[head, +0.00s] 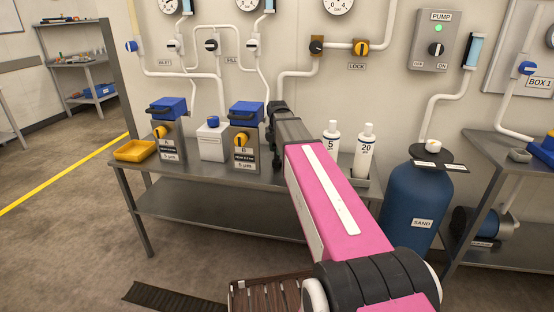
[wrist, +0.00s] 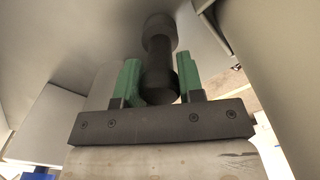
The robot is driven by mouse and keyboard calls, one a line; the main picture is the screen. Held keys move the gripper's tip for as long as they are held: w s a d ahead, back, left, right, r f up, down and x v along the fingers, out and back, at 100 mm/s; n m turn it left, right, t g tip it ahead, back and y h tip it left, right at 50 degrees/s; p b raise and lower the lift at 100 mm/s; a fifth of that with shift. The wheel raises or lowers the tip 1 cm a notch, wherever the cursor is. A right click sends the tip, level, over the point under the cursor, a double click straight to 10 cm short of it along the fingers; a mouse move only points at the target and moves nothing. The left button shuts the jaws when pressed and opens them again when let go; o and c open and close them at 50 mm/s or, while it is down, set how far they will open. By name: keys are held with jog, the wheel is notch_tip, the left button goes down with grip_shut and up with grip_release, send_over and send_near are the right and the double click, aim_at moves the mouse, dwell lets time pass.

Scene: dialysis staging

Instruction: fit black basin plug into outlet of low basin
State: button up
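The black basin plug (wrist: 159,42), a dark stepped cylinder with a narrower waist, is in the wrist view. My gripper (wrist: 160,82) has its two green fingers close on either side of the plug's near end, and seems shut on it. In the head view my gripper (head: 279,112) is over the back of the steel bench, just right of the blue-topped B housing (head: 245,125); its fingers are too small to make out there. I cannot pick out the low basin or its outlet in either view.
The bench (head: 215,175) also carries a yellow tray (head: 135,151), the A housing (head: 167,125), a white jug (head: 211,143) and two white bottles (head: 365,150). A blue sand tank (head: 412,200) stands to the right. The floor at left is clear.

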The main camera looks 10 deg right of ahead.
jog(key=shift+c, duration=1.2)
jog(key=shift+r, duration=0.1)
